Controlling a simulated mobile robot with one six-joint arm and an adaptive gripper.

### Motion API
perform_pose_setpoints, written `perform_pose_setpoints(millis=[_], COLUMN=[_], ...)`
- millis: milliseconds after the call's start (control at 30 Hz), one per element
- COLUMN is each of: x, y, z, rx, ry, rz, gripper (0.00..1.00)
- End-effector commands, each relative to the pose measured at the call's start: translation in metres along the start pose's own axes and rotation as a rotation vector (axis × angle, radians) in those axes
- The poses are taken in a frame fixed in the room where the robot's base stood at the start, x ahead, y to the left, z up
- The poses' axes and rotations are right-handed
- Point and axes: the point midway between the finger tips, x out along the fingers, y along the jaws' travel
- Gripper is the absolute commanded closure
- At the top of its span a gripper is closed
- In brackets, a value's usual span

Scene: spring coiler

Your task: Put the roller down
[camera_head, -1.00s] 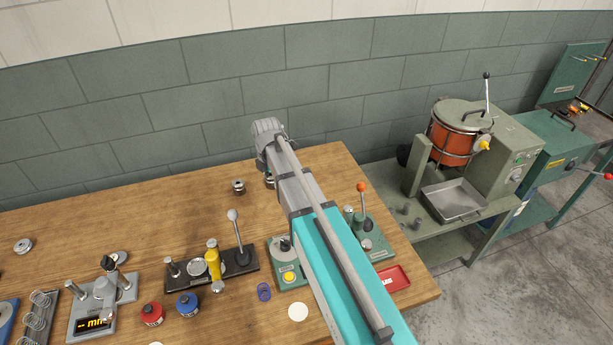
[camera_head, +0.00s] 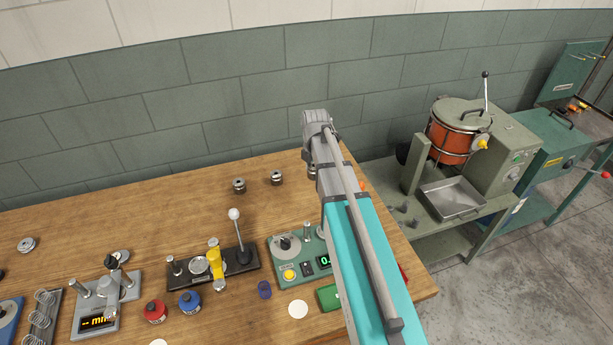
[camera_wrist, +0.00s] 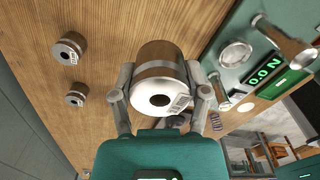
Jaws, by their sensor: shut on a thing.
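In the wrist view a metal roller (camera_wrist: 157,60) with a white end face and a small printed label sits between the fingers of my gripper (camera_wrist: 160,82). The gripper is shut on it, with a finger on each side. The roller is over the wooden table; whether it touches the wood cannot be told. In the head view a dark roller edge (camera_head: 312,171) shows beside my arm, which hides most of the gripper.
Two similar rollers (camera_head: 239,185) (camera_head: 277,178) stand left of my arm on the table (camera_head: 130,215). They also show in the wrist view (camera_wrist: 69,48) (camera_wrist: 76,98). A green tester (camera_head: 290,272) with a display stands nearer the front. Bare wood lies around the rollers.

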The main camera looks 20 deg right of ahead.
Motion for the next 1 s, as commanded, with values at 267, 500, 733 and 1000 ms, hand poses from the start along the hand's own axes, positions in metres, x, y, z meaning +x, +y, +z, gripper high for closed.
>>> perform_pose_setpoints(millis=[267,500,733,1000], x=[0.004,0.019,0.037,0.062], y=[0.007,0.034,0.068,0.092], z=[0.004,0.02,0.04,0.054], rx=[0.0,0.0,0.0,0.0], ry=[0.0,0.0,0.0,0.0], rz=[0.0,0.0,0.0,0.0], gripper=[1.0,1.0,1.0,1.0])
